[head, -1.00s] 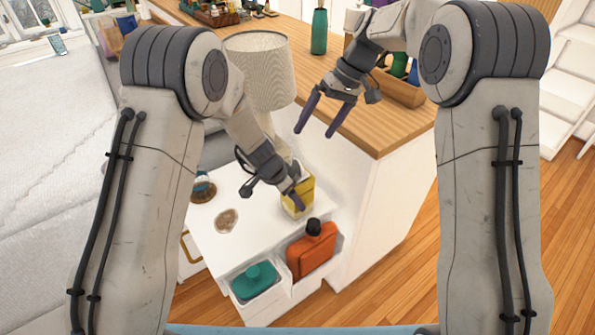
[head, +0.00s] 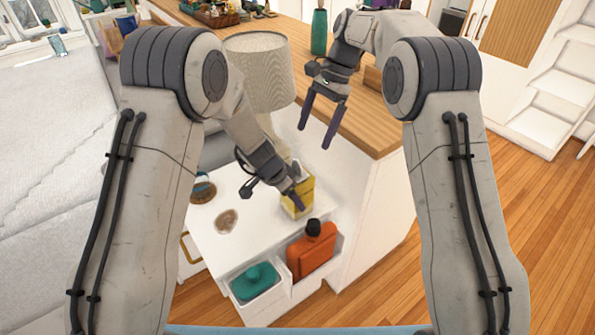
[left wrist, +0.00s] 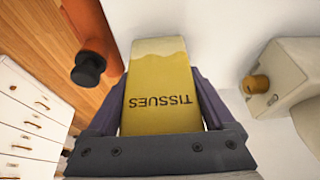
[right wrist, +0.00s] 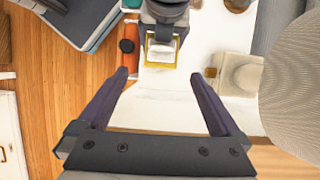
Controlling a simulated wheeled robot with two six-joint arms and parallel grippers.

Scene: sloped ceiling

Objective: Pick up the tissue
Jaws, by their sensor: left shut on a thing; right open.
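The tissue pack (head: 301,196) is a yellow box with a pale top, standing on the white bedside cabinet top (head: 213,247). In the left wrist view the tissue pack (left wrist: 161,88) shows the word TISSUES between the fingers. My left gripper (head: 295,200) is shut on it, one finger on each side. I cannot tell whether the pack is clear of the surface. My right gripper (head: 317,137) is open and empty, above and behind the pack, near the wooden counter's edge. The right wrist view shows the pack's yellow rim (right wrist: 160,62) partly hidden by my left gripper.
An orange bottle (head: 312,252) with a black cap and a teal item (head: 255,281) sit in the front compartments. A lamp (head: 261,70) stands just behind the left arm. The wooden counter (head: 384,136) rises at the right. A round brown item (head: 227,221) lies on the cabinet.

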